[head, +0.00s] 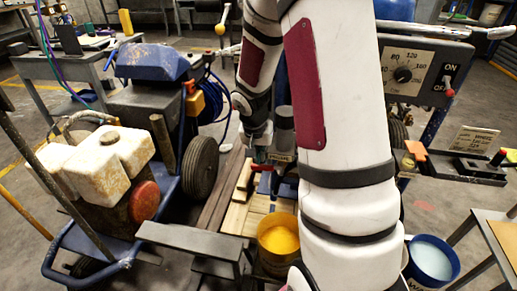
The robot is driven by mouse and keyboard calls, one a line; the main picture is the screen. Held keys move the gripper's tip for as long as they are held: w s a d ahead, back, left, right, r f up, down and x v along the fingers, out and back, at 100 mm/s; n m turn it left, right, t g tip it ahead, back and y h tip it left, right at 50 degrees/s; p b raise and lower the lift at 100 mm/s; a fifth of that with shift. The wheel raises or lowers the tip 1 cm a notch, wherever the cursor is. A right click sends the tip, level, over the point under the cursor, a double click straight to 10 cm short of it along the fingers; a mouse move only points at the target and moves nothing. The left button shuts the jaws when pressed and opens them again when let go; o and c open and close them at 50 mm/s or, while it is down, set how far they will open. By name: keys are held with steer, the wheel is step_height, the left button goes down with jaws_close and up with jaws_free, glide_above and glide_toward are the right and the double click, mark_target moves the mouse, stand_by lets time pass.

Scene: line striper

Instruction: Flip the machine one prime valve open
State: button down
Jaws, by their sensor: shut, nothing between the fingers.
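My gripper (272,178) is partly hidden behind my own arm, low in the middle of the head view. It is shut and empty, just above wooden boards and behind a yellow paint bucket (279,238). A striper machine to the right has a control panel (417,75) with a pressure dial and a red ON/OFF switch (449,87). My arm covers much of this machine.
A blue machine (155,60) with a black wheel (201,167) stands at left. A blue bucket (432,259) stands at lower right, by a table (490,225). A black bracket (465,165) juts out at right.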

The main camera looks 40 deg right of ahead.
steer(key=shift+f+b, duration=0.25)
steer(key=shift+b, duration=0.1)
steer(key=shift+w+f+g+b, duration=0.1)
steer(key=shift+g+b, duration=0.2)
steer(key=shift+b, duration=0.15)
